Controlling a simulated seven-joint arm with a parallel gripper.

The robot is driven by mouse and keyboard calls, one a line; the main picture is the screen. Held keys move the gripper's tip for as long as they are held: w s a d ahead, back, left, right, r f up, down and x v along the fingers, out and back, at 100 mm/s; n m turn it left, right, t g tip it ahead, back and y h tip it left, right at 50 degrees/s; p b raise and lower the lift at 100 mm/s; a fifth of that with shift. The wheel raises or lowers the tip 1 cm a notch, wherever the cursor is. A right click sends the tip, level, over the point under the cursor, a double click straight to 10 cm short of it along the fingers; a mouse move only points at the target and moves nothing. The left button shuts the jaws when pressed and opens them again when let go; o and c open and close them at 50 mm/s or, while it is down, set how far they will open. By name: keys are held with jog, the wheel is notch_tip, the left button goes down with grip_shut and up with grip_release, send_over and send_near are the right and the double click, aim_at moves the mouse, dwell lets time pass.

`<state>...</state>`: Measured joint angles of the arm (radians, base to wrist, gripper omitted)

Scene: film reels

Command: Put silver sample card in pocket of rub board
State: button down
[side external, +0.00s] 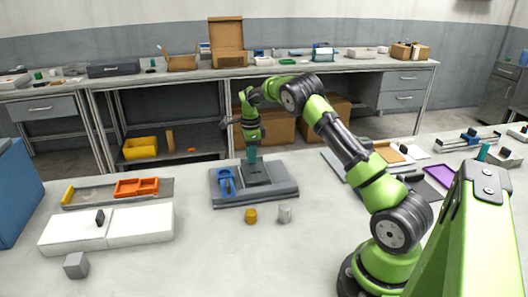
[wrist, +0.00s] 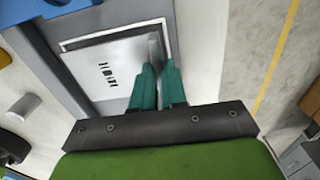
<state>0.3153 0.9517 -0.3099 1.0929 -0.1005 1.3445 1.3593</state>
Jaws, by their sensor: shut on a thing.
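The silver sample card (wrist: 108,72) shows in the wrist view as a pale grey plate with a small row of dark marks. My gripper (wrist: 158,66) has teal fingers and is shut on a grey upright part at the card's right edge. The rub board (side external: 284,191) is a grey slab on the table, with my gripper (side external: 252,156) low over its rear middle. In the wrist view the card lies within the light-rimmed pocket (wrist: 80,43) outline. I cannot tell whether it is fully seated. The fingers hide part of its right side.
A blue fixture (side external: 227,181) stands on the board's left. A yellow cylinder (side external: 250,216) and a grey cylinder (side external: 285,214) stand just in front. White blocks (side external: 140,225) and an orange tray (side external: 136,187) lie left.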

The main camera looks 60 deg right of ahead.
jog(key=shift+f, duration=0.75)
jog(key=shift+f, duration=0.15)
jog(key=c, duration=1.2)
grip_release()
jog(key=shift+o, duration=0.2)
